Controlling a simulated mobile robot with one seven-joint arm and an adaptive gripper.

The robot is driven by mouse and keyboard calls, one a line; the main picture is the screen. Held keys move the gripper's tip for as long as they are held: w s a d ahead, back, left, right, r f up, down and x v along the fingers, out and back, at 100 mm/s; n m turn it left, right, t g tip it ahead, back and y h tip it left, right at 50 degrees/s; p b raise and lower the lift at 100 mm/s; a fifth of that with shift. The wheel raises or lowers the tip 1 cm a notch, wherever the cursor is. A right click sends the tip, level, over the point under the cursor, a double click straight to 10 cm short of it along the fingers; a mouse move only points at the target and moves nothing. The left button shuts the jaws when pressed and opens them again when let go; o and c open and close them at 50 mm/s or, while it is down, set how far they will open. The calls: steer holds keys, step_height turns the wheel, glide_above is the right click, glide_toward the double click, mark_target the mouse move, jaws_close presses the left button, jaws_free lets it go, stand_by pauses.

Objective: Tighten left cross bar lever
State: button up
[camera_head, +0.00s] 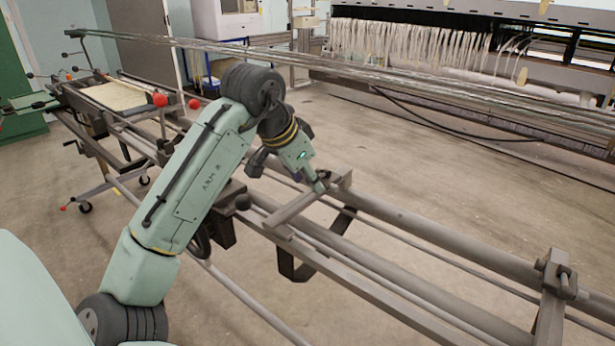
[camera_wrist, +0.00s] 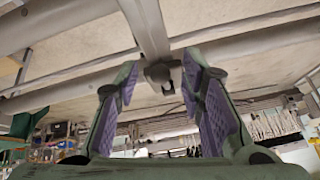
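My gripper (camera_head: 319,184) is at the near cross bar (camera_head: 300,206) of the metal frame, in the middle of the head view. In the wrist view my gripper (camera_wrist: 161,72) is open, with its two purple-padded fingers spread apart. A small dark clamp piece (camera_wrist: 160,73), probably the lever, sits on the cross bar (camera_wrist: 145,24) and shows between the fingertips. I see a gap on both sides of it. In the head view the gripper and arm hide the lever.
A second cross bar (camera_head: 551,302) with a clamp is at the lower right. Long round rails (camera_head: 440,232) run along the frame. Red-knobbed levers (camera_head: 160,100) stand at the left. A loom with white threads (camera_head: 400,45) is at the back. Open floor (camera_head: 440,165) lies between.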

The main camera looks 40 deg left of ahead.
steer(key=v, duration=1.1)
steer(key=shift+s+r, duration=0.2)
steer(key=shift+r, duration=0.1)
